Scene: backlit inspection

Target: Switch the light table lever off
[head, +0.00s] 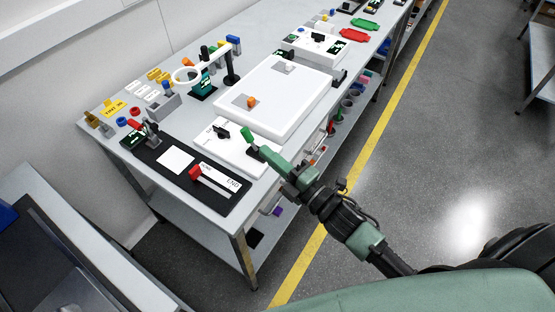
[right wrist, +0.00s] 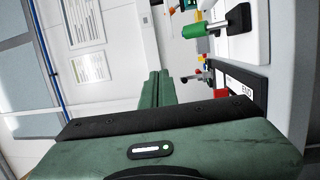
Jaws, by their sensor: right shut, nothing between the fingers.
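The light table (head: 285,92) is a wide white panel on the bench, with a small orange piece on it. A lever with a green grip (head: 247,133) stands by the near front corner of the light table and a low white box. My left gripper is not in view.
A black mat (head: 228,199) with a red-handled slider (head: 196,173) lies at the bench's near end. The white box (head: 222,148) carries a black knob. A ring magnifier (head: 187,75) stands behind. Open floor (head: 430,130) lies right of the bench.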

